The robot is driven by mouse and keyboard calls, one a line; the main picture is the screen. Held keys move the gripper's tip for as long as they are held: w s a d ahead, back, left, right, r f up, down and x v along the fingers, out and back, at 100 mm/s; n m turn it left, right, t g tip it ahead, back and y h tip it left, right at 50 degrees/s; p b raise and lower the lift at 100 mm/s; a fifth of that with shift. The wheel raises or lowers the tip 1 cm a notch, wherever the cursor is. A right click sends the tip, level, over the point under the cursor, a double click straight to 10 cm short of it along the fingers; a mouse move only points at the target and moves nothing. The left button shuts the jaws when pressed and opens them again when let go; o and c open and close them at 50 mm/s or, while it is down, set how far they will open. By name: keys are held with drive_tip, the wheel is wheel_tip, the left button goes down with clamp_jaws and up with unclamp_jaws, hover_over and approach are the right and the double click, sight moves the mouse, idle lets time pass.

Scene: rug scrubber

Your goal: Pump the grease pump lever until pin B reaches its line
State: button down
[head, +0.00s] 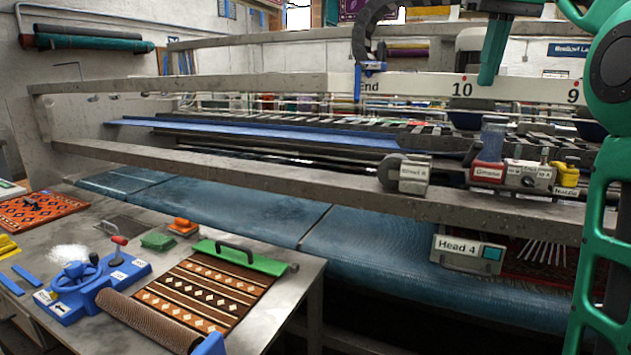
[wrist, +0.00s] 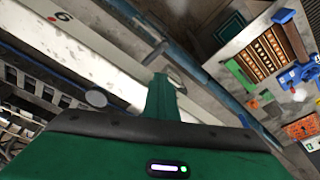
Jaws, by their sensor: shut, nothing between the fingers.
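The grease pump (head: 492,150), a clear cylinder on a red base labelled "Grease", stands on the machine's front rail. A small grey unit (head: 530,176) with dark labels sits just right of it. I cannot make out the lever, pin B or its line at this size. My gripper (head: 487,80) is shut and empty, pointing down above and behind the pump in the picture, apart from it. In the wrist view my gripper (wrist: 163,85) shows as one closed green wedge, with the pump not identifiable there.
Long grey rails (head: 200,158) cross the machine. A box labelled "Head 4" (head: 468,254) hangs below. A yellow nozzle unit (head: 565,178) and a wheel unit (head: 412,177) share the front rail. A bench at lower left holds a patterned rug (head: 210,290) and a blue handwheel device (head: 85,285).

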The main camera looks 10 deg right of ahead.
drive_tip(key=shift+s+f+x, duration=0.1)
drive_tip(key=shift+s+x, duration=0.25)
drive_tip(key=shift+x, duration=1.3)
drive_tip(key=shift+s+f+x, duration=0.1)
drive_tip(key=shift+s+x, duration=0.25)
drive_tip(key=shift+x, duration=1.25)
drive_tip(key=shift+s+x, duration=0.3)
drive_tip(key=shift+x, duration=1.35)
